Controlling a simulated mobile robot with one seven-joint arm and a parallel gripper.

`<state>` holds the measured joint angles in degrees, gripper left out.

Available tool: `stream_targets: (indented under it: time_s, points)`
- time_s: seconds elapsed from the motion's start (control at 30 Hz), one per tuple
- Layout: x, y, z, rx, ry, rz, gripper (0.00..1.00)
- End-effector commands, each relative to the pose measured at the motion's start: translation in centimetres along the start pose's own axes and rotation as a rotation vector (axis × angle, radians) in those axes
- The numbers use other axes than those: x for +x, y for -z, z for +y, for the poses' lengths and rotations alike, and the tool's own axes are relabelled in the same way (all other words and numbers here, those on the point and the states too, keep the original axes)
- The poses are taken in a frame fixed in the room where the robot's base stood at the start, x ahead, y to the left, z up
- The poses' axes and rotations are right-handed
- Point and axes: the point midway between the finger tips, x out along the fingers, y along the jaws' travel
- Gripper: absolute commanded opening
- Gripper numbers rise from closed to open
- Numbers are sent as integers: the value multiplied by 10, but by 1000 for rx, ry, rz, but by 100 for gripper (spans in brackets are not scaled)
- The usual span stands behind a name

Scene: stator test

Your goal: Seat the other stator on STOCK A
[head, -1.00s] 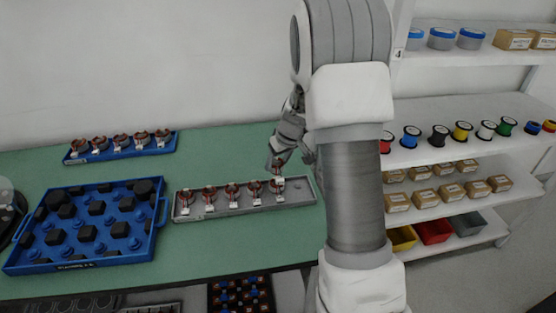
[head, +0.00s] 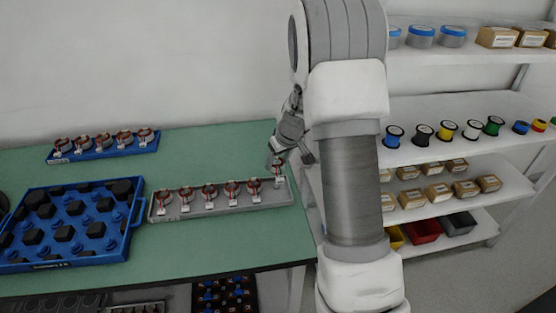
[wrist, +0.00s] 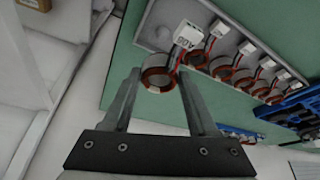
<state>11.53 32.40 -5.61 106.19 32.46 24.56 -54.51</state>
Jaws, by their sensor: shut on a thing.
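My gripper (head: 278,160) is shut on a copper-wound stator (wrist: 157,75) with a white tag, at the right end of a long grey tray (head: 220,206). In the wrist view the stator sits between my fingertips, over or at the tray's bare end; I cannot tell whether it touches the tray. Several like stators (head: 209,193) stand in a row in that tray, left of the held one. A narrow blue tray (head: 105,153) at the back left holds several more. No label reading STOCK A is legible.
A large blue crate (head: 128,252) with black and blue pegs stands at the front left of the green table (head: 220,245). Shelves (head: 430,165) with wire spools, small boxes and bins are at the right. Bare table lies in front of the grey tray.

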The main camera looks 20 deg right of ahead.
Motion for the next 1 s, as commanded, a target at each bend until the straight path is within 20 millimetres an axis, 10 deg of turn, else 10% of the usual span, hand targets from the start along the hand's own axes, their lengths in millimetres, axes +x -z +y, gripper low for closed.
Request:
stream_targets:
  time_s: [1.0]
  points:
    - [43,-18,0,0,0,0,0]
